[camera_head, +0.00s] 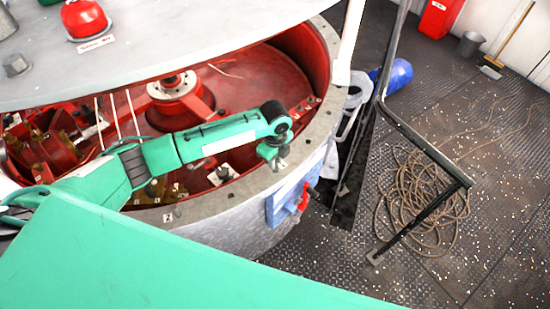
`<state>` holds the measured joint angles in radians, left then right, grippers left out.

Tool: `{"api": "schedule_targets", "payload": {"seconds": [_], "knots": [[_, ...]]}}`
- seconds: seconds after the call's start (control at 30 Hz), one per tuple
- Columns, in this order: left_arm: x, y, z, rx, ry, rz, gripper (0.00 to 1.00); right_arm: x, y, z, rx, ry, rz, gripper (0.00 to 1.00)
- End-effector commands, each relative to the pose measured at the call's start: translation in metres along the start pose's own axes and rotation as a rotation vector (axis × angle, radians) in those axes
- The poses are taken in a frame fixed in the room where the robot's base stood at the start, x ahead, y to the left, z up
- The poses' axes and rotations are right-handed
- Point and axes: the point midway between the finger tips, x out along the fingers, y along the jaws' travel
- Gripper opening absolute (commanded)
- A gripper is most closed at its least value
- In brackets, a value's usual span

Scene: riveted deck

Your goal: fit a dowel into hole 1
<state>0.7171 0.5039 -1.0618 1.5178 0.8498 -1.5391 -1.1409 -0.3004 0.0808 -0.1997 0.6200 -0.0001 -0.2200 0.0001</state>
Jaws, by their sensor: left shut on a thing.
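My left arm reaches in from the left across the open red drum, and its left gripper (274,157) points down near the drum's right inner edge. The gripper is shut on a small greyish piece that shows only slightly below the jaws; I cannot tell its full shape, though it may be a dowel. The grey rim (225,202) runs in front and to the right of the gripper. A small tag marked 2 (168,217) sits on the front rim. I cannot make out hole 1 for certain. My right gripper is not in view.
A pale round cover (170,45) overhangs the drum's back, with a red object (84,19) on it. A blue box with a red handle (288,200) is on the drum's outer side. A black rail (425,145), coiled rope (425,200) and blue cylinder (398,75) are on the right.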

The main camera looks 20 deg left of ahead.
Motion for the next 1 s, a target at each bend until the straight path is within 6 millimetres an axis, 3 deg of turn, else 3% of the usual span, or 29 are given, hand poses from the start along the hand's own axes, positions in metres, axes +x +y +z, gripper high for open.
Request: {"api": "schedule_targets", "payload": {"seconds": [0.03,0.07,0.17,0.57,0.67,1.0], "knots": [[0.001,0.000,0.000,0.000,0.000,0.000,0.00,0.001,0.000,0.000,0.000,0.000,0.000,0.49],[0.001,0.000,0.000,0.000,0.000,-0.001,0.24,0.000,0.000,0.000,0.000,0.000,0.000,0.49],[0.000,0.000,0.000,0.000,0.000,-0.001,0.44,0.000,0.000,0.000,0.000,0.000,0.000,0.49],[-0.006,-0.001,0.000,0.001,0.001,-0.003,0.44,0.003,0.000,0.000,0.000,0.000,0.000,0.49],[-0.021,-0.001,0.000,0.001,0.001,-0.005,0.44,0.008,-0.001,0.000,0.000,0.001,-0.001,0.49],[-0.097,-0.001,0.000,0.001,0.000,-0.005,0.44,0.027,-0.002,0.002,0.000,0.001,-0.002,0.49]]}}
